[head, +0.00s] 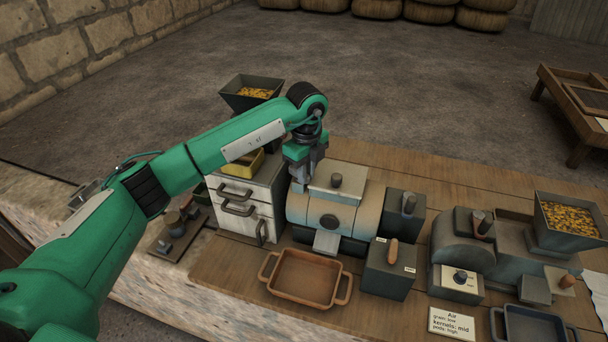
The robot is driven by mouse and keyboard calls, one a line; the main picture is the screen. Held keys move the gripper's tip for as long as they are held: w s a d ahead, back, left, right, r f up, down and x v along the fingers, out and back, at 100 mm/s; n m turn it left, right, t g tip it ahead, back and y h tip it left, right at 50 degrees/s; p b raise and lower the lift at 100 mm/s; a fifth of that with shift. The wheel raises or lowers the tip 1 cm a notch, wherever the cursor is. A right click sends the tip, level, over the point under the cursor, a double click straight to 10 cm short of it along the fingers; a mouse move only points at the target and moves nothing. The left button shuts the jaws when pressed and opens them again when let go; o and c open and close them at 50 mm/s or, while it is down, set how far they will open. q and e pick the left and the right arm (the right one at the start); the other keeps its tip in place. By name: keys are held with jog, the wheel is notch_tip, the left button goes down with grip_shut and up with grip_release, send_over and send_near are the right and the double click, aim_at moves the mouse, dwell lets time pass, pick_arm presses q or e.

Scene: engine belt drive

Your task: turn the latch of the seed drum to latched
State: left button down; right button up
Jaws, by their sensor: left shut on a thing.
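The seed drum (357,213) is a grey rounded body on the wooden board, with a pale lid panel (350,187) and a dark knob on top. My left gripper (298,182) points down at the drum's upper left edge, beside the lid panel. It is shut on a small part there, which appears to be the drum's latch. The fingers hide this part, so I cannot tell which way the latch is turned. My right gripper is not in view.
A brown tray (304,278) sits in front of the drum's spout. A white drawer cabinet (240,207) stands close on the left. Dark boxes with levers (390,268) stand to the right, then another machine with a seed-filled hopper (568,218). The board behind the drum is clear.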

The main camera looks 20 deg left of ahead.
pick_arm(q)
jog(key=n, duration=0.2)
jog(key=w+n, duration=0.1)
jog(key=n, duration=0.1)
jog(key=shift+d+r+n+b, duration=0.1)
jog(key=shift+n+b, duration=0.2)
jog(key=shift+n, duration=0.1)
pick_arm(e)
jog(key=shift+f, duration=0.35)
pick_arm(q)
jog(key=c, duration=1.4)
grip_release()
